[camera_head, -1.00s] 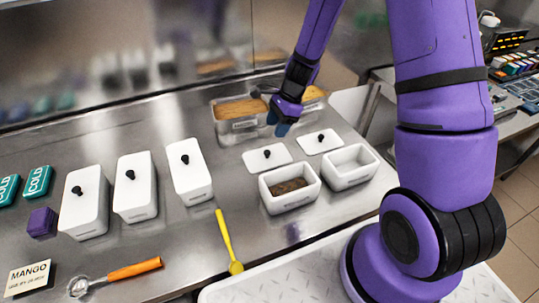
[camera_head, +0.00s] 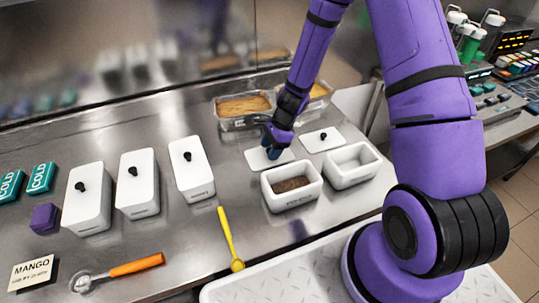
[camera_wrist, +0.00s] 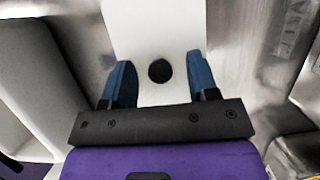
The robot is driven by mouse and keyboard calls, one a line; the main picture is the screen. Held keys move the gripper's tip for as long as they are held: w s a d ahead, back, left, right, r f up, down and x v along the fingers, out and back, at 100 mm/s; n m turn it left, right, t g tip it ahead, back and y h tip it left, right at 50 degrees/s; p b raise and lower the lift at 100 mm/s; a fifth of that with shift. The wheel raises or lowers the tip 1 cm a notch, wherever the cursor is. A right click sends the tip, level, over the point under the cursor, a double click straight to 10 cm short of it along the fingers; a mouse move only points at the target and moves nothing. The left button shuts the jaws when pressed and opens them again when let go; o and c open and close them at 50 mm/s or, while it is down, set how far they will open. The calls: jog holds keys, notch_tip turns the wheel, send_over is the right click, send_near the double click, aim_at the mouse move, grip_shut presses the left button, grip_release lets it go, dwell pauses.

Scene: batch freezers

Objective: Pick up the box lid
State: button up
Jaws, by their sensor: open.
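A white box lid (camera_head: 258,160) with a dark round knob lies flat on the steel counter, behind an open white box (camera_head: 291,198) with brown contents. In the wrist view the lid (camera_wrist: 150,30) sits between my fingers, and its knob (camera_wrist: 159,70) is centred between the two blue fingertips, touching neither. My gripper (camera_head: 273,152) is over this lid, pointing down, open and empty; it hides the knob in the head view. A second white lid (camera_head: 322,139) with a black knob lies to the right, behind an empty open white box (camera_head: 352,172).
Two clear tubs (camera_head: 243,108) of orange-brown contents stand behind the lids. Several lidded white boxes (camera_head: 138,183) stand to the left. A yellow spoon (camera_head: 229,238) and an orange-handled scoop (camera_head: 136,266) lie in front. A steel wall backs the counter.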

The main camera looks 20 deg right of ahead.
jog(key=c, duration=1)
jog(key=shift+r, duration=0.2)
